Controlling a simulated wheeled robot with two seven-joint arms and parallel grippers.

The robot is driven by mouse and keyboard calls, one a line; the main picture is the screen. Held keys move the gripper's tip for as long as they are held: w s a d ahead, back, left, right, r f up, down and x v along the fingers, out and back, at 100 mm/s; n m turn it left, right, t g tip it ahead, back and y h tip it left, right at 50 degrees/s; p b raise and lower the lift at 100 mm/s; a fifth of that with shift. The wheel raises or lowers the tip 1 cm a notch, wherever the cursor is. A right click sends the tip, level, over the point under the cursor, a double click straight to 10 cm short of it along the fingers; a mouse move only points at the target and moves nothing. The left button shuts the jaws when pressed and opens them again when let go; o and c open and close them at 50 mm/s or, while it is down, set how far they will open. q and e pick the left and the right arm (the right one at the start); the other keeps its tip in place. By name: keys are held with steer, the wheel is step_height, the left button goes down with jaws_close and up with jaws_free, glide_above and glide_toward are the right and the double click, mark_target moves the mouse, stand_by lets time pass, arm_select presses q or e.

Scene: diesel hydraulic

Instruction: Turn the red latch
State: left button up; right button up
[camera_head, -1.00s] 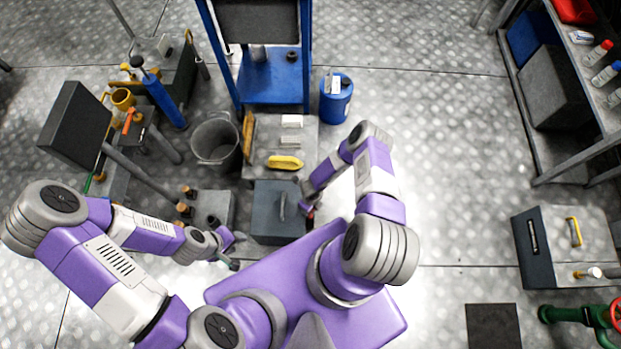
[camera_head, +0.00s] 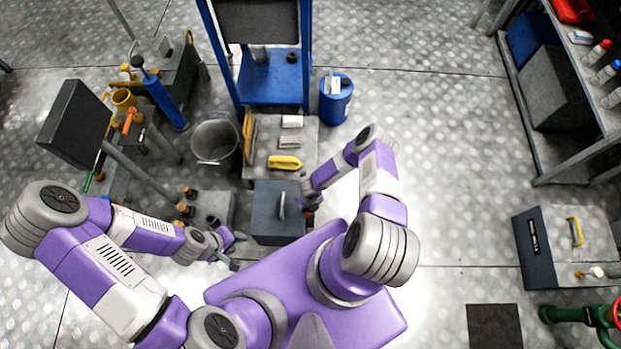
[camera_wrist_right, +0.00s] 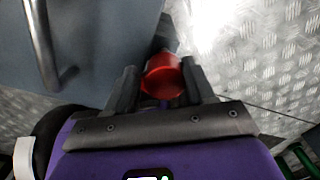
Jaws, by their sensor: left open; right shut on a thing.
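The red latch (camera_wrist_right: 163,82) is a round red piece beside the blue-grey box in the right wrist view. My right gripper (camera_wrist_right: 160,72) has its two dark fingers on either side of the latch and is shut on it. My left gripper (camera_head: 236,248) is open and empty, low above the floor to the left of the box.
The box has a metal handle (camera_head: 282,206), also in the right wrist view (camera_wrist_right: 42,45). Behind it, a low grey bench (camera_head: 262,131) holds a yellow item (camera_head: 285,162). A bucket (camera_head: 215,141) and a blue drum (camera_head: 336,103) stand nearby.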

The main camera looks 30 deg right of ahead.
steer(key=m, duration=0.2)
steer(key=f+m, duration=0.1)
steer(key=m, duration=0.3)
steer(key=shift+s+d+f+m, duration=0.25)
steer(key=shift+s+d+m, duration=0.05)
steer(key=m, duration=0.6)
steer(key=o, duration=0.9)
steer(key=shift+o, duration=0.8)
steer(key=shift+w+r+p, duration=0.1)
steer(key=shift+r+p, duration=0.25)
steer(key=shift+r, duration=0.15)
steer(key=r+p, duration=0.1)
steer(key=r, duration=0.1)
steer(key=r+p, duration=0.1)
steer(key=r, duration=0.1)
steer(key=r+p, duration=0.2)
steer(key=r, duration=0.1)
steer(key=shift+w+a, duration=0.1)
steer(key=shift+w, duration=0.2)
steer(key=shift+r, duration=0.45)
steer(key=shift+r, duration=0.1)
